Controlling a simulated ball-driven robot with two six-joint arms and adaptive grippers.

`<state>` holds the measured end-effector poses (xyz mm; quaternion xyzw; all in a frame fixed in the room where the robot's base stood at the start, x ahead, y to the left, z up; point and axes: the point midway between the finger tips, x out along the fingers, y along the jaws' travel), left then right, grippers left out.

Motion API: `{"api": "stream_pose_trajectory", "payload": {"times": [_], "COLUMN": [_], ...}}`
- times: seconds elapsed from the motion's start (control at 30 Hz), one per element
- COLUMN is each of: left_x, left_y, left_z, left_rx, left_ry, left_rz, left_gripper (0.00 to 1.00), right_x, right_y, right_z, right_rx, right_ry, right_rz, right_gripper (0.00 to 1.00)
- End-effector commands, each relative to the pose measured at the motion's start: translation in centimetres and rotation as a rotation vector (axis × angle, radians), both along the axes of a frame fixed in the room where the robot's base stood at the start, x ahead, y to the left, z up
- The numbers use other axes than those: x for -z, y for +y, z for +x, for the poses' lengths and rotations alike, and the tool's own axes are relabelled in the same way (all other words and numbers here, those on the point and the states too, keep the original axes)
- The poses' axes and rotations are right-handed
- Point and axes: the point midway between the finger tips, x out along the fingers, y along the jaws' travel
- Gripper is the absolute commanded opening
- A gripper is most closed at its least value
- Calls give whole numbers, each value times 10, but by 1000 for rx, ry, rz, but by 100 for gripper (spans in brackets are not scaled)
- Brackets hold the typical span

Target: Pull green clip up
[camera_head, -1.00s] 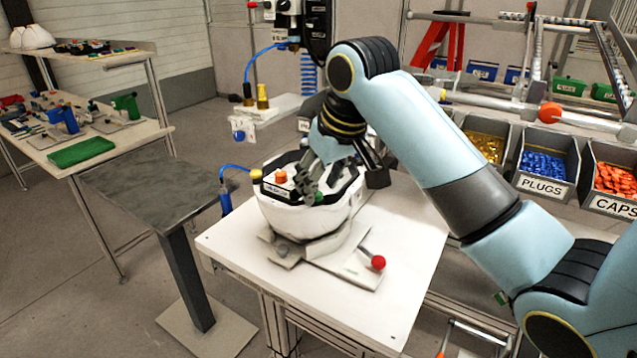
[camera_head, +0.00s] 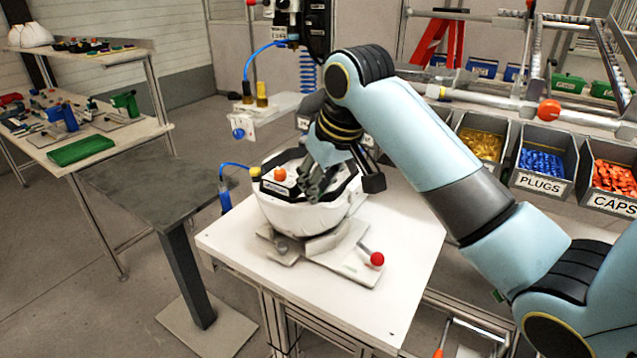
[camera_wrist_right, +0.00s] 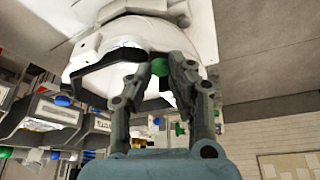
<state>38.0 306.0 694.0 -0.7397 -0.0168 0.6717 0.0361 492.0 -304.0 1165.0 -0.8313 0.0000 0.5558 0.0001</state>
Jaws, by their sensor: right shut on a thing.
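The white helmet shell (camera_head: 300,215) with a black inner rim sits upside down on a fixture on the white table. My right gripper (camera_head: 312,190) reaches down over the helmet's near right rim. In the right wrist view its two fingers (camera_wrist_right: 161,66) close around the small green clip (camera_wrist_right: 158,67) at the helmet's rim. The clip is hidden behind the fingers in the head view. The helmet also shows in the right wrist view (camera_wrist_right: 205,35). My left gripper is not in view.
The fixture has a lever with a red knob (camera_head: 377,259) at the right. An orange knob (camera_head: 280,174) and a yellow fitting (camera_head: 256,172) with a blue hose are at the helmet's left. The white table (camera_head: 400,290) is clear at the front right.

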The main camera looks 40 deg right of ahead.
Motion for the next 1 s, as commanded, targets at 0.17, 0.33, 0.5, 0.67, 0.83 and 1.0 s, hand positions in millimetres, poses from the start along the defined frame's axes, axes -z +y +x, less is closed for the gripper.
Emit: {"api": "stream_pose_trajectory", "payload": {"times": [0.17,0.33,0.5,0.67,0.83,1.0], "left_x": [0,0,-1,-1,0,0], "left_y": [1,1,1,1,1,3], "left_z": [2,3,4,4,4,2], "left_rx": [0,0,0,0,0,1], "left_ry": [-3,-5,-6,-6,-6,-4], "left_rz": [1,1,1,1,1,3], "left_gripper": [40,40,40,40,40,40], "right_x": [-6,-13,-14,-13,-13,-19], "right_y": [0,0,0,0,0,0], "right_z": [1,1,1,1,1,-1], "right_rx": [-1,-1,-1,-1,0,-1], "right_ry": [-3,-2,-5,-3,-2,-4], "right_rz": [0,1,0,0,0,0], "right_gripper": [0,0,23,42,42,42]}}
